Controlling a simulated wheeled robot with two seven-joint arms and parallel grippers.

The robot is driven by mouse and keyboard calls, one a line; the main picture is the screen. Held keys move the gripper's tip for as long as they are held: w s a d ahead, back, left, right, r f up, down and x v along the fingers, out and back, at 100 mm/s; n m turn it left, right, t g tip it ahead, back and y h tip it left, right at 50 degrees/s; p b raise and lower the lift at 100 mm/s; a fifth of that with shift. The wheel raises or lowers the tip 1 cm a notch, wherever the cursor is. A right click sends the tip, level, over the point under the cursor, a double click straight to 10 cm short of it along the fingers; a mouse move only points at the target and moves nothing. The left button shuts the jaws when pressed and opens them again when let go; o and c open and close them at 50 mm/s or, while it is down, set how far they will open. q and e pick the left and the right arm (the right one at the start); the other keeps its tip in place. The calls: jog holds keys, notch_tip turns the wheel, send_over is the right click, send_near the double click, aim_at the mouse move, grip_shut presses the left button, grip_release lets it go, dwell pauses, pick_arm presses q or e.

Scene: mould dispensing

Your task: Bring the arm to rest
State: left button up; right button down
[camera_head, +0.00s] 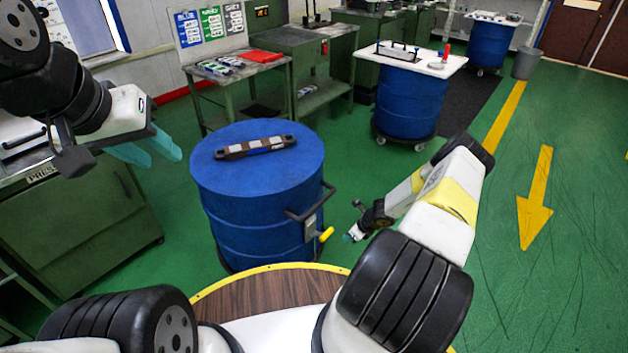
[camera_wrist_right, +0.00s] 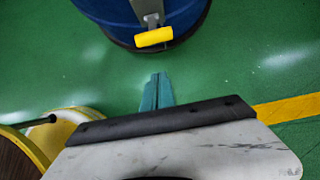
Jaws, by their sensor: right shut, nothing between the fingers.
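My right gripper (camera_head: 347,238) hangs low beside the blue drum (camera_head: 255,205) in the head view, its teal fingertips just showing. In the right wrist view its two teal fingers (camera_wrist_right: 158,78) lie together, shut and empty, above the green floor. The drum's yellow handle grip (camera_wrist_right: 154,37) is ahead of the fingers and apart from them. My left gripper (camera_head: 165,160) is raised at the upper left, with its two teal fingers spread and nothing visible between them.
A dark bar-shaped mould (camera_head: 255,147) lies on the drum's lid. A green workbench (camera_head: 270,75) with small parts stands behind. Another blue drum (camera_head: 410,102) carries a white board (camera_head: 440,70). A green cabinet (camera_head: 85,215) is at left. The floor at right is clear, with yellow markings.

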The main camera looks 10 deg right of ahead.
jog(key=w+a+r+n, duration=0.2)
jog(key=r+n, duration=0.2)
jog(key=r, duration=0.7)
jog(key=w+a+r+n, duration=0.1)
jog(key=w+r+n, duration=0.25)
jog(key=r, duration=0.65)
jog(key=w+a+r+n, duration=0.2)
jog(key=r+n, duration=0.2)
jog(key=r, duration=0.7)
jog(key=s+a+r+n, duration=0.3)
jog(key=r, duration=0.6)
jog(key=s+a+r+n, duration=0.4)
jog(key=r, duration=0.4)
jog(key=s+a+r+n, duration=0.3)
jog(key=s+r+n, duration=0.1)
jog(key=s+r, duration=0.45)
jog(key=s+r+n, duration=0.3)
jog(key=s, duration=0.6)
jog(key=s+r+n+t+h, duration=0.1)
jog(key=s+r+n, duration=0.2)
jog(key=s, duration=0.7)
jog(key=shift+a+r+t, duration=0.2)
jog(key=shift+r+t, duration=0.1)
jog(key=shift+r, duration=0.15)
